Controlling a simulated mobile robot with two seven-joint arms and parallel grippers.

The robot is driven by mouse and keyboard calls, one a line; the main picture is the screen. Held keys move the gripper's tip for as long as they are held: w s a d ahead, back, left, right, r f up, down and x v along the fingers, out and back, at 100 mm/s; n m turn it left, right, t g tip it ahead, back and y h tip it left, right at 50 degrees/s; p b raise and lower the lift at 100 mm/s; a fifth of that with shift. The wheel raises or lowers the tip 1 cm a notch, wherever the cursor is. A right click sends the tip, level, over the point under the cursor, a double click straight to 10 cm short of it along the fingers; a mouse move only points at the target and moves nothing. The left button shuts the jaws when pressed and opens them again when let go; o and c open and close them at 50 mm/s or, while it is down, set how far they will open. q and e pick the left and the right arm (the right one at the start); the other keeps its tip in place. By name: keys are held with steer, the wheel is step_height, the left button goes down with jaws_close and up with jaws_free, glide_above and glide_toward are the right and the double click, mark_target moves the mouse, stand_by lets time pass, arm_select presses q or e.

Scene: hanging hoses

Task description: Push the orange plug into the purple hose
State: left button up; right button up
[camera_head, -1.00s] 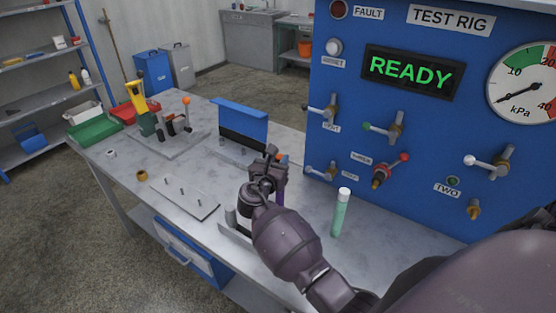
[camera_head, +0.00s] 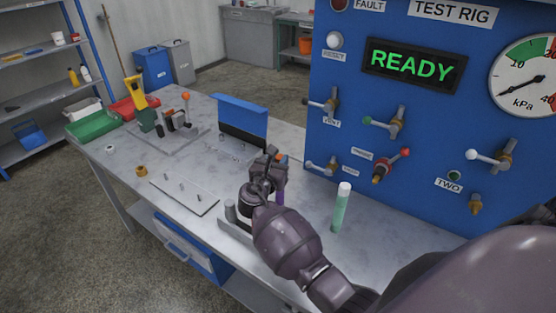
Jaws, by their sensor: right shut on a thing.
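My right gripper (camera_head: 274,168) reaches over the bench from the lower right, its fingers shut. A small orange bit, the orange plug (camera_head: 281,157), shows at the far side of the fingers, mostly hidden by them. The purple hose (camera_head: 281,198) stands upright just below the fingers, with only a short stretch visible behind my wrist. The plug is above the hose, roughly in line with it. The gripper hides the place where they would meet, so I cannot tell whether they touch. My left gripper is not in view.
A green tube with a white top (camera_head: 341,207) stands right of the gripper. The blue test rig (camera_head: 330,70), with valve handles, rises behind it. A flat plate with pegs (camera_head: 184,193) lies left. A blue upright panel (camera_head: 240,115) stands behind.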

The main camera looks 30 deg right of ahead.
steer(key=shift+f, duration=0.45)
steer(key=o, duration=1)
steer(key=shift+c, duration=0.2)
steer(key=b+v, duration=0.1)
steer(key=v, duration=0.9)
steer(key=shift+s+a, duration=0.25)
steer(key=shift+a, duration=0.1)
